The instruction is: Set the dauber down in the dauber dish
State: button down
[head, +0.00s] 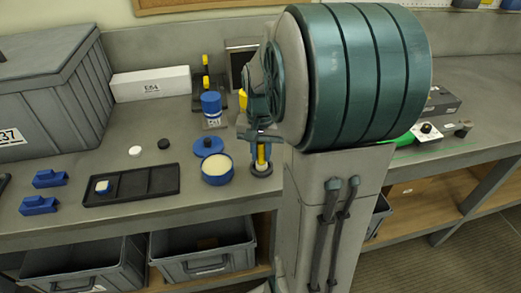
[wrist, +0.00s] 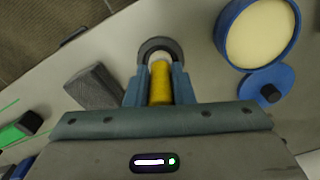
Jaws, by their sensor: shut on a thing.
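The dauber (head: 261,154) has a yellow handle and a pale lower end. My gripper (head: 261,141) is shut on its handle from above and holds it upright. In the wrist view the yellow handle (wrist: 160,88) lies between the two blue fingers. The dauber dish (head: 261,174) is a small dark round dish on the bench, right of the blue tub. In the wrist view its dark rim (wrist: 146,44) shows around the dauber's pale end. The pale end is at the dish, within its rim as seen; I cannot tell whether it touches the bottom.
An open blue tub of cream material (head: 218,170) stands close left of the dish, with its blue lid (head: 208,146) behind. A black tray (head: 130,190) lies farther left. A blue-capped bottle (head: 211,105) stands behind. A grey block (wrist: 92,88) is near the dish in the wrist view.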

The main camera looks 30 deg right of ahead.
jog(key=c, duration=1.2)
grip_release()
jog(key=shift+o, duration=0.2)
notch_tip(320, 180, up, 14)
jog(key=s+a+f+n+t, duration=0.3)
jog(key=s+a+f+n, duration=0.4)
jog(key=s+a+f, duration=0.3)
jog(key=shift+s+a, duration=0.8)
jog(key=shift+a, duration=0.05)
